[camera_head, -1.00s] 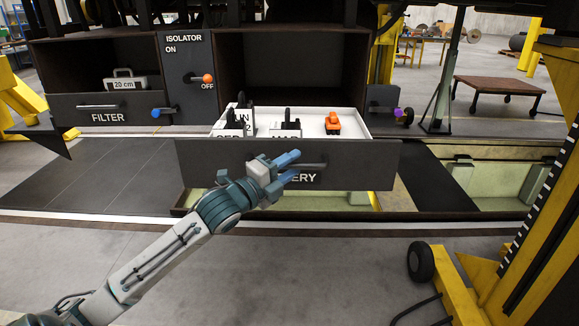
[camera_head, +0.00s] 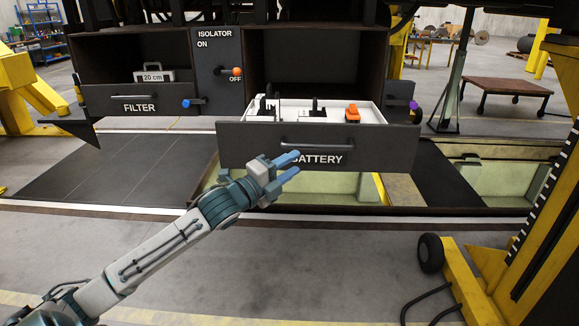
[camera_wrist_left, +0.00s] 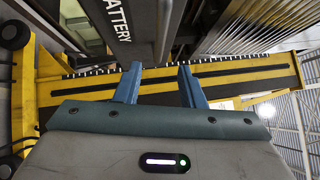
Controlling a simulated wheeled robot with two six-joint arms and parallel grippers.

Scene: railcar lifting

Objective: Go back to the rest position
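My left gripper (camera_head: 288,166) is in front of the battery drawer (camera_head: 236,147), just below its handle (camera_head: 317,141). Its two blue fingers are apart with nothing between them, as the left wrist view (camera_wrist_left: 160,85) also shows. The battery drawer is pulled out. It holds a white tray with black parts and an orange piece (camera_head: 352,113). In the left wrist view the drawer's lettered front (camera_wrist_left: 115,20) is at the top. My right gripper is not in view.
A filter drawer (camera_head: 105,100) is at the left, with a "20 cm" case (camera_head: 153,76) above it. The isolator knob (camera_head: 237,71) sits between the two bays. A yellow lifting column (camera_head: 545,200) on wheels stands at the right. The floor (camera_head: 330,260) in front is open.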

